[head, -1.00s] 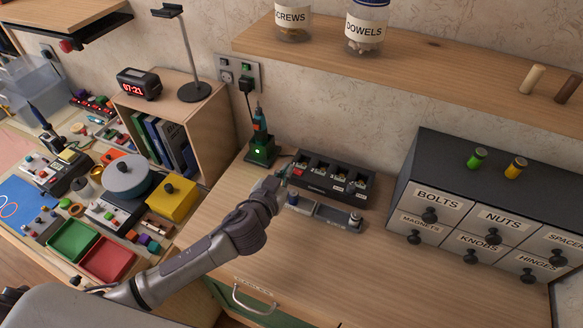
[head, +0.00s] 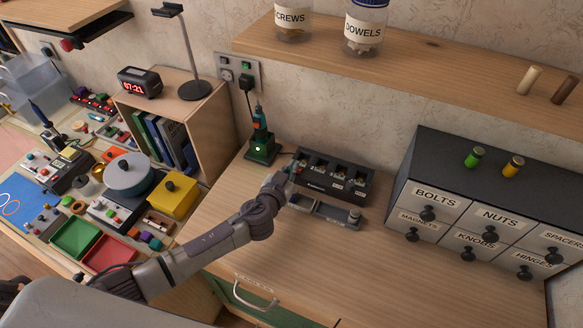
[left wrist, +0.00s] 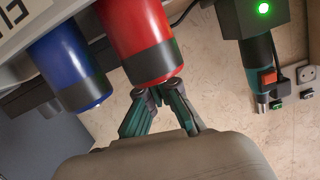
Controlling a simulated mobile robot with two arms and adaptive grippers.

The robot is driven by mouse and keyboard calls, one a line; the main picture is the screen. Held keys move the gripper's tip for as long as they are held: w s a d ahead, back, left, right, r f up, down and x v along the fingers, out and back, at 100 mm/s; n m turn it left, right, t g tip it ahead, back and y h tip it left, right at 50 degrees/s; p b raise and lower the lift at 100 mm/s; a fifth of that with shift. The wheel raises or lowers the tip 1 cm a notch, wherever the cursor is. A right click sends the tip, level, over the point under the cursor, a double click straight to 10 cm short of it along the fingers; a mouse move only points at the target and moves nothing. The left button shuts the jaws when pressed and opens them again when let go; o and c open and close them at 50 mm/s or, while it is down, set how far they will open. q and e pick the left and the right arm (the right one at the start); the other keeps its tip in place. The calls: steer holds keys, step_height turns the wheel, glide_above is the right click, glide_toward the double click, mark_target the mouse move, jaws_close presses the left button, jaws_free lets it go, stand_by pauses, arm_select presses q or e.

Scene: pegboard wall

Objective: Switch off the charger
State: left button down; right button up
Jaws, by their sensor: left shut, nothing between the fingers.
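The charger (head: 262,149) is a dark dock on the desk with a lit green light and a teal tool standing in it. In the left wrist view the dock (left wrist: 245,25) shows upside down, its green light on. A black plug (head: 247,84) sits in the wall socket plate (head: 225,75) above it. My left gripper (head: 289,174) is shut and empty, right of the charger and at the left end of a black labelled box (head: 330,185). In the left wrist view its fingertips (left wrist: 160,90) are by the end of a red cylinder (left wrist: 133,30). My right gripper is not in view.
A blue cylinder (left wrist: 65,62) is beside the red one. A grey tray (head: 330,214) lies in front of the black box. A wooden cubby (head: 185,110) stands to the left, a drawer cabinet (head: 480,160) to the right. The front desk area is clear.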

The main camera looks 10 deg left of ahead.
arm_select(q)
steer(key=shift+a+f+n+b, duration=0.1)
steer(key=shift+f+n+b, duration=0.3)
steer(key=shift+f+b, duration=0.5)
steer(key=shift+r+h, duration=0.3)
steer(key=shift+r, duration=0.15)
steer(key=shift+s+f, duration=0.15)
steer(key=shift+s, duration=0.1)
steer(key=shift+s+a, duration=0.1)
steer(key=shift+s, duration=0.2)
steer(key=v, duration=0.7)
steer(key=r+v, duration=0.1)
steer(key=v, duration=0.3)
steer(key=shift+w, duration=0.1)
